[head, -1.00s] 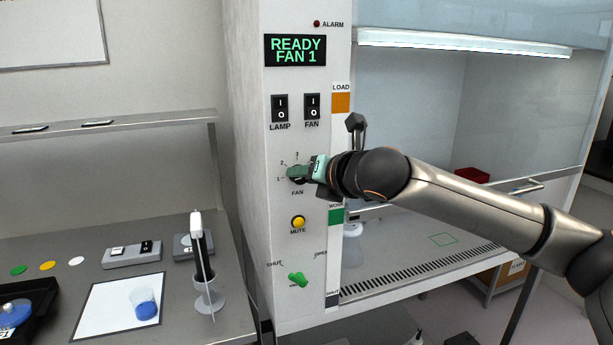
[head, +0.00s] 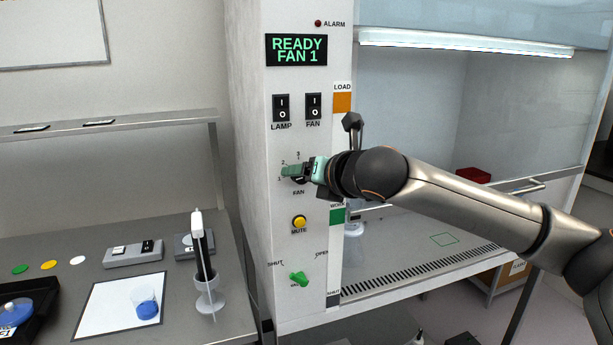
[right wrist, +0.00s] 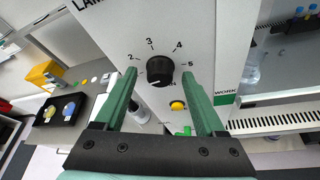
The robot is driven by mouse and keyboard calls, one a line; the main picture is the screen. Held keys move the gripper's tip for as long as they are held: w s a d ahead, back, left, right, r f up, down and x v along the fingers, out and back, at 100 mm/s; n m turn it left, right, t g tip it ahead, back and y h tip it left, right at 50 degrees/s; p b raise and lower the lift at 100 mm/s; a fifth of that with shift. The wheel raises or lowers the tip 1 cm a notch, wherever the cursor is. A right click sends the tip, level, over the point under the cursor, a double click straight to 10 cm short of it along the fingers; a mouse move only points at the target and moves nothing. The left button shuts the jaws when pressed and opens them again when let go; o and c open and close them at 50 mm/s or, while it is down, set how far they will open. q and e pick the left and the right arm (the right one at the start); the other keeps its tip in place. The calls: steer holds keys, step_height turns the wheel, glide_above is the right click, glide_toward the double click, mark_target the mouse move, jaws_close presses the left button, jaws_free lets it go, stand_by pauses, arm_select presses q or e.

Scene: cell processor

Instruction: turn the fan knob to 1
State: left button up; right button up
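The black fan knob (right wrist: 160,69) sits on the white panel, with the numbers 2 to 5 showing around it in the right wrist view. Its white pointer line slants down to the left; the 1 mark is hidden there. My right gripper (right wrist: 160,72) is open, its green fingers on either side of the knob with visible gaps. In the head view my right gripper (head: 291,170) is at the dial and covers most of the knob. The display (head: 297,50) reads READY FAN 1. My left gripper is not in view.
The yellow mute button (head: 299,222) and a green valve knob (head: 299,279) are below the dial. The lamp switch (head: 281,107) and fan switch (head: 313,106) are above it. A bench with a pipette stand (head: 208,300) is at the left.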

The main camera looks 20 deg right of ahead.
steer(key=b+v, duration=0.1)
steer(key=v, duration=1.1)
steer(key=shift+s, duration=0.25)
steer(key=shift+r, duration=0.1)
steer(key=shift+c, duration=0.4)
stand_by(1.5)
